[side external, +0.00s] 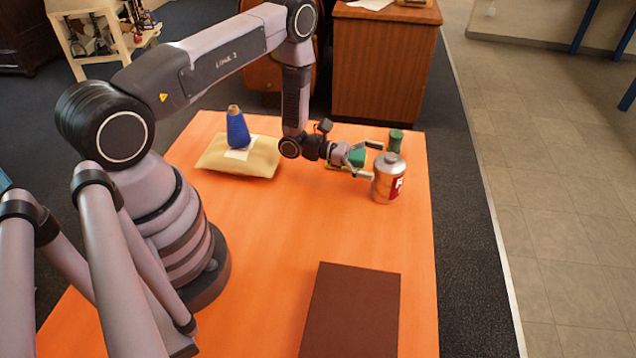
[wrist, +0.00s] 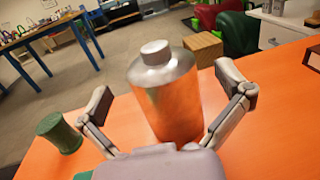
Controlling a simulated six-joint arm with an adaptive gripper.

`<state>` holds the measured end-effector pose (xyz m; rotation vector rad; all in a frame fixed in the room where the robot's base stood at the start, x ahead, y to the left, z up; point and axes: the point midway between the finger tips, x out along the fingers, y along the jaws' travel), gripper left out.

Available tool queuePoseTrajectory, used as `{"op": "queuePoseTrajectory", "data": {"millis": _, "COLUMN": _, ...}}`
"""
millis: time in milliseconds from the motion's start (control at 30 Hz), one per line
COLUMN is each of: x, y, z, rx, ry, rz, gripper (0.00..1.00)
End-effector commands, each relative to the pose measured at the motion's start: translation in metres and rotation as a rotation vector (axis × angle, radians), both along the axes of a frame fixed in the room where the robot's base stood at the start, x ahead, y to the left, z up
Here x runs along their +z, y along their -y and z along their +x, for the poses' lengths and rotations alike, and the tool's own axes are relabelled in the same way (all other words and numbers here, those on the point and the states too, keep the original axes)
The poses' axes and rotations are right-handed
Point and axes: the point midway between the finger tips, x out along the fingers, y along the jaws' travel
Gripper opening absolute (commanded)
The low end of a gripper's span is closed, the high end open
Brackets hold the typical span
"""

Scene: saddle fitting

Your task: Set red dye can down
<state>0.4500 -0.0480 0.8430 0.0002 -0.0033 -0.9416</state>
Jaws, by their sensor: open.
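The red dye can (side external: 388,183) has a silver top and cap and a red label, and appears to stand upright on the orange table near its right edge. My gripper (side external: 374,161) is open at the can, with fingers apart. In the wrist view the can (wrist: 165,100) is between the spread fingers of my gripper (wrist: 168,88), with visible gaps on both sides. The can's base is hidden there by the gripper body.
A green spool-like object (side external: 395,139) stands just behind the can; it is at left in the wrist view (wrist: 58,132). A blue cone (side external: 237,128) sits on a yellow padded packet (side external: 212,160). A dark brown slab (side external: 352,315) lies in front. The table's middle (side external: 290,225) is clear.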

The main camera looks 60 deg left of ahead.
Motion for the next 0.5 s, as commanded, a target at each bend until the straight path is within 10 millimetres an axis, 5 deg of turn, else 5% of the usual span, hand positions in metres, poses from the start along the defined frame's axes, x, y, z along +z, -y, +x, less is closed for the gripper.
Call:
{"op": "queuePoseTrajectory", "data": {"millis": 367, "x": 0.056, "y": 0.005, "z": -0.001, "rx": -0.033, "ry": 0.016, "rz": 0.014, "gripper": 1.0}}
{"op": "queuePoseTrajectory", "data": {"millis": 500, "x": 0.111, "y": 0.025, "z": -0.012, "rx": -0.2, "ry": 0.101, "rz": 0.089, "gripper": 1.0}}
